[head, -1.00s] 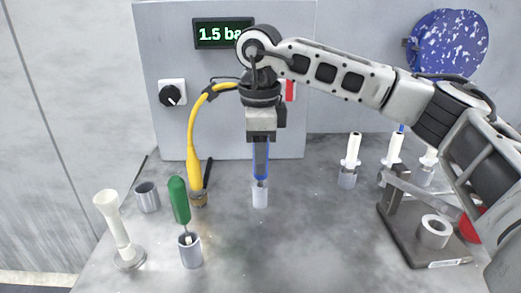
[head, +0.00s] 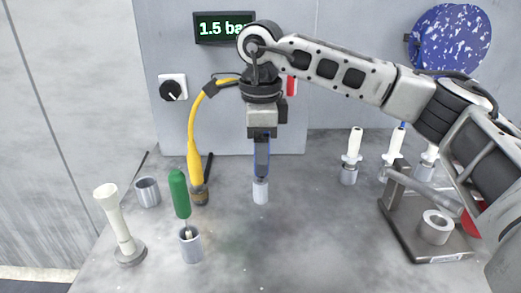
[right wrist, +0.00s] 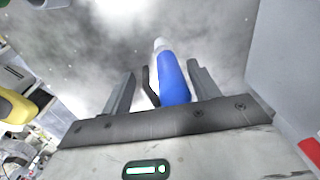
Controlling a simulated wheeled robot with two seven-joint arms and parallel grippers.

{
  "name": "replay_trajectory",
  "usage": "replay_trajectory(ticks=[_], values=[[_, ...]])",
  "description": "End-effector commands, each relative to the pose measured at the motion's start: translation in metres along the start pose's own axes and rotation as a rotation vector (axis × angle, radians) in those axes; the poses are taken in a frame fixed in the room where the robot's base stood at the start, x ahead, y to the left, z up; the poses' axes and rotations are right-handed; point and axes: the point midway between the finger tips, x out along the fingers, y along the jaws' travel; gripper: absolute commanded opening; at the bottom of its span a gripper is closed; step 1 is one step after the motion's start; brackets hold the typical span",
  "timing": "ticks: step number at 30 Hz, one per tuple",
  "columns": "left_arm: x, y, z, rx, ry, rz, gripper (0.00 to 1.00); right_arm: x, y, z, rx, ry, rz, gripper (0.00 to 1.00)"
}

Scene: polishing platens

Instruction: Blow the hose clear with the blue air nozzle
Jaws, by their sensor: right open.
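The blue air nozzle (head: 262,160) stands upright, its lower end in a small pale holder (head: 260,191) at the middle of the bench. My right gripper (head: 262,170) is above it, pointing down. In the right wrist view the blue nozzle (right wrist: 172,82) sits between the two spread fingers, with a gap to the left finger and closer to the right one; I cannot tell whether it touches. A yellow curved hose-like piece (head: 195,130) with a thick lower grip stands left of the nozzle; I cannot tell if it is the task's hose. My left gripper is not in view.
White-handled tools (head: 353,150) and a metal fixture (head: 420,235) stand right. The wall display (head: 224,28) reads 1.5 bar. The front middle bench is clear.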

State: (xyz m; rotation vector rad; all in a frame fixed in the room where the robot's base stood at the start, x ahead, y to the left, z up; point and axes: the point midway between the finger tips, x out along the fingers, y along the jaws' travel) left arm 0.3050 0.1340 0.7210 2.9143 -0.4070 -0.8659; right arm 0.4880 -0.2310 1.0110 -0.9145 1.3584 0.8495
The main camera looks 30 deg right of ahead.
Motion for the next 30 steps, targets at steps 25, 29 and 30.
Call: replay_trajectory(ticks=[25, 29, 30], values=[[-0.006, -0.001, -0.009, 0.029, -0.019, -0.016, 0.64, -0.155, 0.0, 0.0, -0.001, -0.001, -0.002, 0.6], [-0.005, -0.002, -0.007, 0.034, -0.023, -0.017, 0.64, -0.157, 0.0, 0.0, -0.001, -0.001, -0.001, 0.6], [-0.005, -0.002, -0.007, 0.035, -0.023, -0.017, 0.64, -0.157, 0.0, 0.0, -0.001, -0.001, -0.001, 0.6]])
